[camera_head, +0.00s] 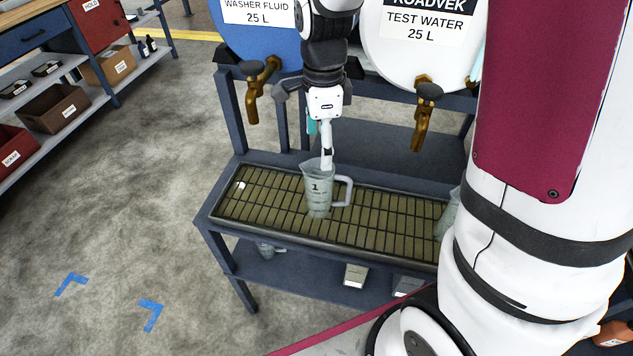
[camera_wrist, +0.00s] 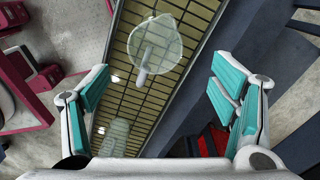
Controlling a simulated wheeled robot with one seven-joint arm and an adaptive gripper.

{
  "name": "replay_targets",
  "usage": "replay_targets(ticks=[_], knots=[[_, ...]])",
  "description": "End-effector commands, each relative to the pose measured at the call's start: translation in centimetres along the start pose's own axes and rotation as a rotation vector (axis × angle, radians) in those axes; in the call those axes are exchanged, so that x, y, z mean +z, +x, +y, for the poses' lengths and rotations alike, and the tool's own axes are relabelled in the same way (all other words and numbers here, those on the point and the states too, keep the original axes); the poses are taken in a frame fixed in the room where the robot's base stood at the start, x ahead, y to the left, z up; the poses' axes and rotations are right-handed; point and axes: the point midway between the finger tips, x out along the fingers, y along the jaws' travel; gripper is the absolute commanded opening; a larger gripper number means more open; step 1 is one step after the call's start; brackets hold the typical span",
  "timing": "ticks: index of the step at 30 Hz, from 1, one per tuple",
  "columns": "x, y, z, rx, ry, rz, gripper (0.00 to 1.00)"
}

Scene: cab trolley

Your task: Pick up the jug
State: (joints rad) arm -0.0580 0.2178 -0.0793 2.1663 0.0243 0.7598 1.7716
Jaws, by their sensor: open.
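A clear jug (camera_head: 317,191) marked "1" stands upright on the slatted drip grate (camera_head: 265,208) of the trolley, its handle toward the right. It also shows in the wrist view (camera_wrist: 158,42), from above, with its handle pointing toward my gripper. My gripper (camera_head: 326,150) is just above and behind the jug in the head view. In the wrist view my gripper (camera_wrist: 155,95) is open, its teal pads wide apart, with nothing between them; the jug lies beyond the fingertips. Whether a finger touches the rim, I cannot tell.
A second clear jug (camera_head: 447,214) on the grate is partly hidden by my body; a jug shape also shows in the wrist view (camera_wrist: 116,134). Brass taps (camera_head: 258,80) (camera_head: 425,112) hang from the drums above the grate.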

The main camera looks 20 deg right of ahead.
Motion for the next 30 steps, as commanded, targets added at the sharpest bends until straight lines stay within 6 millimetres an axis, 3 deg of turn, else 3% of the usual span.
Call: replay_targets(ticks=[3,11,19,29,30], knots=[[0.0,1.7,0.0,0.002,-0.001,0.000,0.79],[0.0,3.4,0.2,0.002,-0.002,0.000,0.79],[0.0,7.1,0.6,0.002,-0.002,0.000,0.79],[0.0,7.7,0.5,-0.002,-0.002,-0.001,0.79],[0.0,7.7,0.5,-0.002,-0.002,-0.001,0.70]])
